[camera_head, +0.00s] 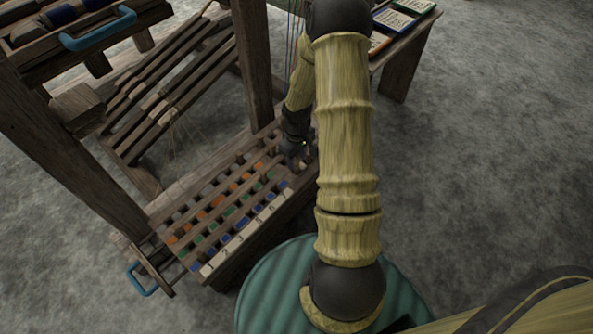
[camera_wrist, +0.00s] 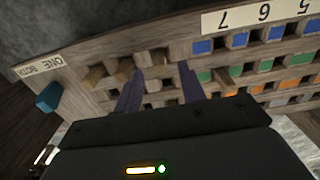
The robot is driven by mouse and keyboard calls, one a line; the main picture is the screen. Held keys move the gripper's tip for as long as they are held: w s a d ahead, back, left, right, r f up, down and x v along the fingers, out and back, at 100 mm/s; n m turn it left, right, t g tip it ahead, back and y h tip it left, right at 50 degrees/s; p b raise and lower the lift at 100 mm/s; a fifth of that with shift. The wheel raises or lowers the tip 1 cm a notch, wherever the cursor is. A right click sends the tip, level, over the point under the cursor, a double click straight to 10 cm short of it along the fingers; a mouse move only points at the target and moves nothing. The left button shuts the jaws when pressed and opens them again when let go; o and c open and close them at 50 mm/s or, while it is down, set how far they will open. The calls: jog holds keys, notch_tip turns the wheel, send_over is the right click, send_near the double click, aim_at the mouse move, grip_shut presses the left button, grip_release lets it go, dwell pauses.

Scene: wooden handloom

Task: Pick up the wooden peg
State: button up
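My gripper (camera_wrist: 158,70) is over the wooden peg board (camera_wrist: 110,95) in the wrist view, with its two dark purple fingers spread apart. No peg is clearly held between them. A short wooden peg (camera_wrist: 125,69) stands close beside the left fingertip, and another wooden peg (camera_wrist: 95,75) is farther left. A third wooden peg (camera_wrist: 222,77) stands to the right of the right finger. Whether the fingers touch any peg, I cannot tell. In the head view my gripper (camera_head: 302,152) is at the board's far right end, partly hidden by my arm.
Rows of blue, green and orange squares fill the board, with a numbered strip (camera_wrist: 255,14) along one edge. Loom posts (camera_head: 252,65) rise beside the board. A side table (camera_head: 405,55) holds several cards.

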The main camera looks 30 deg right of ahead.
aim_at(297, 163)
notch_tip(297, 163, down, 4)
jog(key=shift+f+b, duration=0.1)
jog(key=shift+b, duration=1.15)
grip_shut()
